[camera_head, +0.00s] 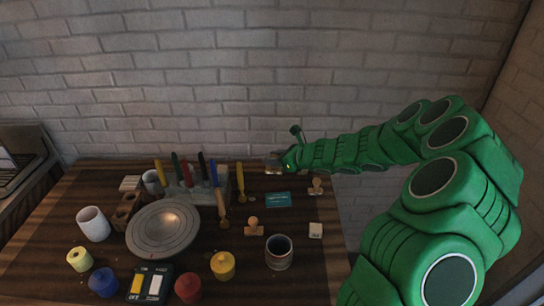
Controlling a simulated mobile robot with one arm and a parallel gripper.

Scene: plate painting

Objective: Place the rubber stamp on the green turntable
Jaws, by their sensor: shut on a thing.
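My gripper (276,161) is at the back right of the table, at the end of my green arm. It is shut on a small pale-brown object (273,169), too small and partly hidden to identify. A wooden-handled stamp (253,226) sits right of the table's middle. Another stamp-like wooden piece (316,187) stands near the right edge, right of my gripper. A round turntable (136,243) is on the left half of the table, left of my gripper and nearer the camera. It looks grey, not green; its top appears empty.
A rack (205,190) of upright coloured tools stands between turntable and gripper. A teal card (278,200), a white block (315,230) and a dark-mouthed cup (279,259) lie to the right. Coloured jars, including a yellow one (223,265), line the front. A brick wall (250,80) stands behind.

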